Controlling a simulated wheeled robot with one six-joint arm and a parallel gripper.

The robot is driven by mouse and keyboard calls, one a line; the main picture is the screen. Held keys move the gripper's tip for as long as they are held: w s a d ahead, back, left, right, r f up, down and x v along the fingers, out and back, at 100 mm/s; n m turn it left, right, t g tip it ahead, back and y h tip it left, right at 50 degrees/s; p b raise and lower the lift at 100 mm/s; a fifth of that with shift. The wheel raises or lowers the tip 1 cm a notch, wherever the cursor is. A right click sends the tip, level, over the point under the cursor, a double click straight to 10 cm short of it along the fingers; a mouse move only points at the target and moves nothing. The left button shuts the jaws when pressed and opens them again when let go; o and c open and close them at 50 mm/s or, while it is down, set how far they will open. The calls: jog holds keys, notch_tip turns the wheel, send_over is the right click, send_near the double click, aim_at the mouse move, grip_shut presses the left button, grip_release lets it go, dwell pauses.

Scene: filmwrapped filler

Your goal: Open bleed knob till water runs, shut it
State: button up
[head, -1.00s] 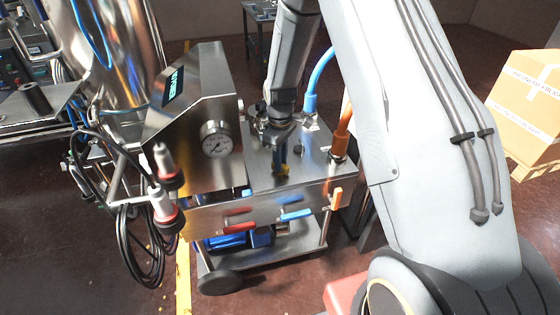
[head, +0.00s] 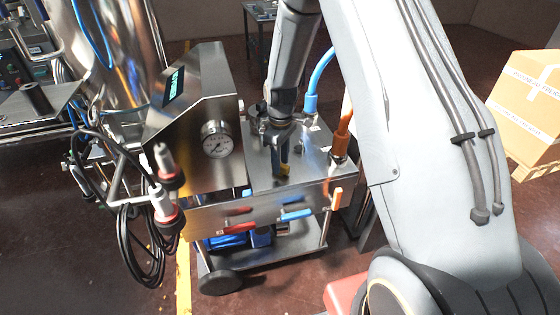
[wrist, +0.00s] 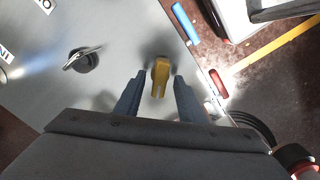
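A small yellow knob (wrist: 160,76) stands on the flat steel top of the wheeled unit. In the head view the yellow knob (head: 284,170) shows just below my fingertips. My gripper (wrist: 158,80) is open, one finger on each side of the knob, with a visible gap to both. In the head view my gripper (head: 281,162) points down at the steel top. A black round knob with a metal bar (wrist: 84,60) sits apart on the same top. No running water shows. The knob's base is partly hidden.
A blue hose (head: 314,85) and an orange hose fitting (head: 340,140) rise at the right. Red (head: 238,228) and blue (head: 296,214) lever handles are on the front. Black cables hang at left.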

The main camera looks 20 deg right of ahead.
notch_tip(320, 180, up, 7)
jog(key=shift+r+b, duration=0.15)
jog(key=shift+b, duration=0.45)
jog(key=shift+r, duration=0.25)
jog(key=s+r+m, duration=0.3)
jog(key=s+m, duration=0.1)
jog(key=s, duration=0.8)
jog(key=s+r+m, duration=0.4)
jog(key=s+m, duration=0.1)
jog(key=s, duration=0.8)
jog(key=shift+s+d+r, duration=0.2)
jog(key=shift+s+r, duration=0.05)
